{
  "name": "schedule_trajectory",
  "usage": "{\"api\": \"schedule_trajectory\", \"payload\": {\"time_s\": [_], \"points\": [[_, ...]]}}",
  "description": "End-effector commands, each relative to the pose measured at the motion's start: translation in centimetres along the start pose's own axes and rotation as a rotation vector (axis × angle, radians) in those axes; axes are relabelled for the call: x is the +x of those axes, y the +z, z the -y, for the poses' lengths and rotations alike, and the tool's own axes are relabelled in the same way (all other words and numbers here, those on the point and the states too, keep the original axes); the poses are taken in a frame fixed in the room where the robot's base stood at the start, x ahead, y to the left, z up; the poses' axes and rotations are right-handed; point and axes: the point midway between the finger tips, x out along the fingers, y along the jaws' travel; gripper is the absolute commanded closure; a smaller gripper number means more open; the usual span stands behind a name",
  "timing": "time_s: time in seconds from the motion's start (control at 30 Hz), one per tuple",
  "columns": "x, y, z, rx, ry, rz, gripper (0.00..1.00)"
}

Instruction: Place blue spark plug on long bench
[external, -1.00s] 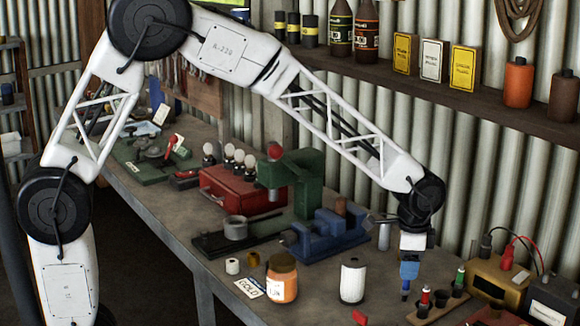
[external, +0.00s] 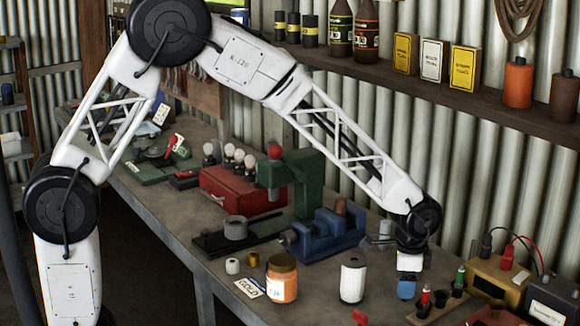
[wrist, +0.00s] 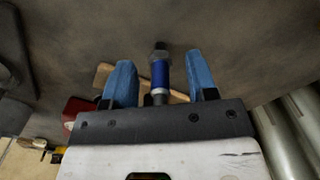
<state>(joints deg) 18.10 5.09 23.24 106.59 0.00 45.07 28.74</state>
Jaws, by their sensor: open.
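The blue spark plug (wrist: 160,73) shows in the wrist view. It has a blue body and a metal end, and lies between the two blue fingers of my gripper (wrist: 161,78). A gap shows on each side of it, so the fingers are around it and apart from it.
A white canister (external: 352,281) and an orange-labelled jar (external: 282,279) stand to the left. A blue vise (external: 325,236) is behind. Bare bench shows between canister and gripper.

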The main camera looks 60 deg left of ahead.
Motion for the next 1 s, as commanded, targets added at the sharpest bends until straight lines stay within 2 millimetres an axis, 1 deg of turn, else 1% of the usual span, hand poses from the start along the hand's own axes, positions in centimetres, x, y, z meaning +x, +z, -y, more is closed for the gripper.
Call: {"api": "schedule_trajectory", "payload": {"time_s": [0.17, 0.27, 0.5, 0.53, 0.83, 1.0], "points": [[0.0, 0.0, 0.0, 0.0, 0.0, 0.0, 0.47], [0.0, 0.0, 0.0, 0.0, 0.0, 0.0, 0.61], [0.0, 0.0, 0.0, 0.0, 0.0, 0.0, 0.98], [0.0, 0.0, 0.0, 0.0, 0.0, 0.0, 1.0], [-0.2, 0.0, 0.0, 0.0, 0.0, 0.0, 1.0], [-1.3, 0.0, 0.0, 0.0, -0.001, -0.002, 1.0]]}}
